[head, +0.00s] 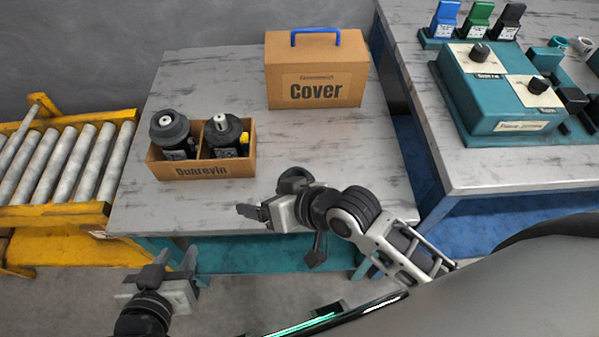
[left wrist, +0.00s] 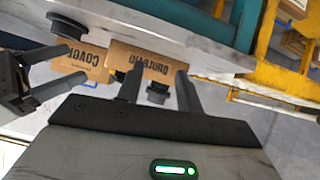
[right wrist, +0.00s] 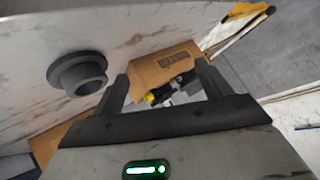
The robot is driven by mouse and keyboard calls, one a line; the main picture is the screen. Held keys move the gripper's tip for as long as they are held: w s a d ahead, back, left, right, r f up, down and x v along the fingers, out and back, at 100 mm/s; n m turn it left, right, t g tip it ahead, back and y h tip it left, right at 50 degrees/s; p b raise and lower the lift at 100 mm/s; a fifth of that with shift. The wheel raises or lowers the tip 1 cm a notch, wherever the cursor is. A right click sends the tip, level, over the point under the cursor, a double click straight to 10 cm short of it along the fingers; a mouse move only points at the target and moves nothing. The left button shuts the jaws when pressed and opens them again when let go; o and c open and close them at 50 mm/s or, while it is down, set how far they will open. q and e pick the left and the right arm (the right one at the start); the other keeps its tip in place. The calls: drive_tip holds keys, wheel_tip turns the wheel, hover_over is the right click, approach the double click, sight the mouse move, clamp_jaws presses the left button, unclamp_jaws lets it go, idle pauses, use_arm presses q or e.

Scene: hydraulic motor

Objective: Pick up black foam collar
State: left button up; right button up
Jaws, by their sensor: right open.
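The black foam collar (head: 294,176) is a dark flanged ring on the grey table, partly hidden behind my right gripper (head: 256,211) in the head view. The right wrist view shows the collar (right wrist: 78,72) whole, left of the fingers and apart from them. It also shows in the left wrist view (left wrist: 66,25), upper left. My right gripper is open and empty, low near the table's front edge. My left gripper (head: 174,262) is open and empty, in front of the table's front edge; its fingers (left wrist: 157,85) show in the left wrist view.
A cardboard box (head: 215,170) holds two dark motors (head: 172,136) on the table's left. A cardboard "Cover" box (head: 317,75) with a blue handle stands at the back. A yellow roller conveyor (head: 60,213) is left. A second table (head: 445,155) with a teal control unit (head: 495,95) is right.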

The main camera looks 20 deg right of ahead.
drive_tip(key=w+a+r+n+g, duration=0.1)
drive_tip(key=w+a+r+g, duration=0.1)
drive_tip(key=a+r+g, duration=0.15)
drive_tip(key=w+d+r+m+g+h+p, duration=0.1)
drive_tip(key=w+d+r+g+h, duration=0.1)
drive_tip(key=d+r+h, duration=0.3)
drive_tip(key=w+d+r+m+g+h+p, duration=0.1)
drive_tip(key=w+d+r+g+h, duration=0.15)
drive_tip(key=d, duration=0.35)
drive_tip(key=shift+y, duration=0.25)
drive_tip(key=shift+f+b, duration=1.2)
drive_tip(key=shift+f, duration=7.05)
drive_tip(key=c, duration=1)
